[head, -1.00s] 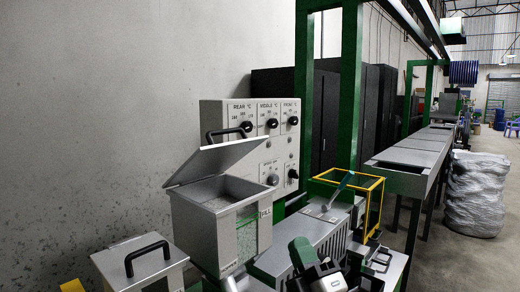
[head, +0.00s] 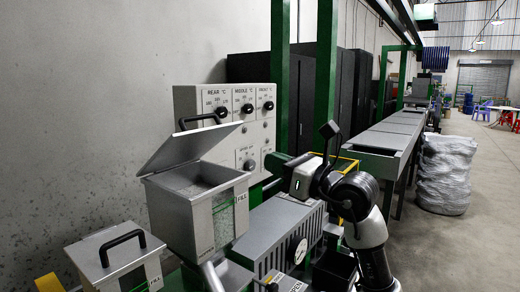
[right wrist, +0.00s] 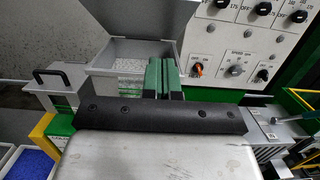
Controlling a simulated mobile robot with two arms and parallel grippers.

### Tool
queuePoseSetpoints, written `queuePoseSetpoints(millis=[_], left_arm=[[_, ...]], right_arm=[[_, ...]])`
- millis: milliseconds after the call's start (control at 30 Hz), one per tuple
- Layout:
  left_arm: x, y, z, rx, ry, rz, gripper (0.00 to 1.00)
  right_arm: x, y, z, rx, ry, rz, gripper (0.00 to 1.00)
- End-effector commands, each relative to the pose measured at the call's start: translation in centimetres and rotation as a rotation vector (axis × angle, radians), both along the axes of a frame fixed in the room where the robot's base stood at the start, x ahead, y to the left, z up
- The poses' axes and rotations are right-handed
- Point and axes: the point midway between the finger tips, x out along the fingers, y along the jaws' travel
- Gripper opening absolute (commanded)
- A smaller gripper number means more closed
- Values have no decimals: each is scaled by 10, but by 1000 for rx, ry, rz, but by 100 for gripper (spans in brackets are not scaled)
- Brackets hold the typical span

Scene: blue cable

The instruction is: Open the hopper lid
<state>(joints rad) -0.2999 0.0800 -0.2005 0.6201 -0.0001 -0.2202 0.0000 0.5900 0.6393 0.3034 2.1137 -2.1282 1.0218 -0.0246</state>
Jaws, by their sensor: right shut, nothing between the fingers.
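The grey hopper (head: 168,217) stands in front of the control panel, its lid (head: 185,146) tilted up at the far-left side with a black handle (head: 199,121) on top. Pale granules show inside. In the right wrist view the lid (right wrist: 125,20) stands raised behind the hopper's open mouth (right wrist: 128,67). My right gripper (head: 272,163) is to the right of the hopper, apart from the lid. Its green fingers (right wrist: 165,64) are shut with nothing between them and overlap the hopper's right rim in the wrist view. My left gripper is not in view.
A second, smaller box (head: 112,262) with a closed lid and black handle stands front left. The control panel (head: 240,110) with knobs is close behind my right gripper. A bin of blue pellets (right wrist: 30,167) is lower left.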

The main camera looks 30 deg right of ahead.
Motion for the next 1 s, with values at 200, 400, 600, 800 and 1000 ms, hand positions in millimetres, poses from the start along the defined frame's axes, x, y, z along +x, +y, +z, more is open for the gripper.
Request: queuePoseSetpoints(millis=[200, 400, 600, 800, 1000], left_arm=[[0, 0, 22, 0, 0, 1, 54], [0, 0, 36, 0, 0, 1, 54], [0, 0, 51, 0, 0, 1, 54], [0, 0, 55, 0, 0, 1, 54], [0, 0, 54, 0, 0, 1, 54]], right_arm=[[41, 16, 13, 3, 0, 5, 0], [80, 30, 18, 3, 1, 6, 0], [96, 35, 41, 1, -2, 4, 0], [102, 37, 47, 0, -1, 4, 0], [102, 37, 47, 0, -1, 4, 0]])
